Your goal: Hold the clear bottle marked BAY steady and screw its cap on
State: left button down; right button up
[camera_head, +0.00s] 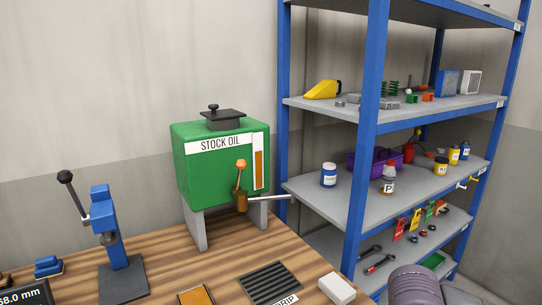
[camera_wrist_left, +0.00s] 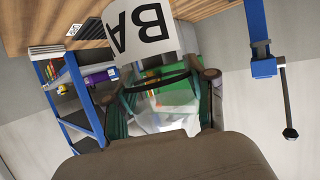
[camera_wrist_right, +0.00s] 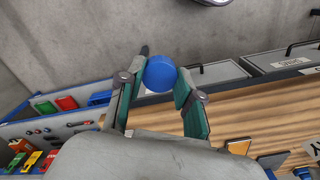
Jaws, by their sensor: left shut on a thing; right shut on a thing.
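In the left wrist view a clear bottle (camera_wrist_left: 165,118), with a white label (camera_wrist_left: 143,32) reading BA in the part that shows, sits between the fingers of my left gripper (camera_wrist_left: 160,86). The left gripper is shut on the bottle. The bottle's mouth cannot be made out. In the right wrist view my right gripper (camera_wrist_right: 155,82) is shut on a round blue cap (camera_wrist_right: 160,73) at its fingertips. The bottle, the cap and both grippers are out of the head view, so how far the cap is from the bottle cannot be told.
A wooden bench (camera_head: 180,262) holds a green stock oil tank (camera_head: 220,170) with a tap, a blue lever press (camera_head: 103,215) and a white block (camera_head: 337,288). A blue-framed shelf (camera_head: 330,205) with bottles and tools stands at right. Grey drawers (camera_wrist_right: 285,62) show in the right wrist view.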

jog(key=shift+s, duration=0.25)
pick_arm(q)
jog(key=shift+d, duration=0.1)
pick_arm(e)
jog(key=shift+w, duration=0.1)
pick_arm(q)
jog(key=s+d+f+m+g+h, duration=0.1)
jog(key=d+m+h, duration=0.3)
jog(key=d, duration=0.3)
jog(key=s+d+f+m+g+h, duration=0.1)
jog(key=d+m+g+h, duration=0.1)
jog(key=d+m+h, duration=0.2)
jog(key=d, duration=0.3)
jog(key=shift+h, duration=0.3)
pick_arm(e)
jog(key=w+a+r, duration=0.2)
jog(key=a+r, duration=0.6)
jog(key=a, duration=0.4)
jog(key=w+a+r, duration=0.3)
jog(key=a+r, duration=0.6)
jog(key=a, duration=0.3)
jog(key=shift+w+a+n, duration=0.2)
jog(key=shift+w+n, duration=0.05)
jog(key=shift+n, duration=0.15)
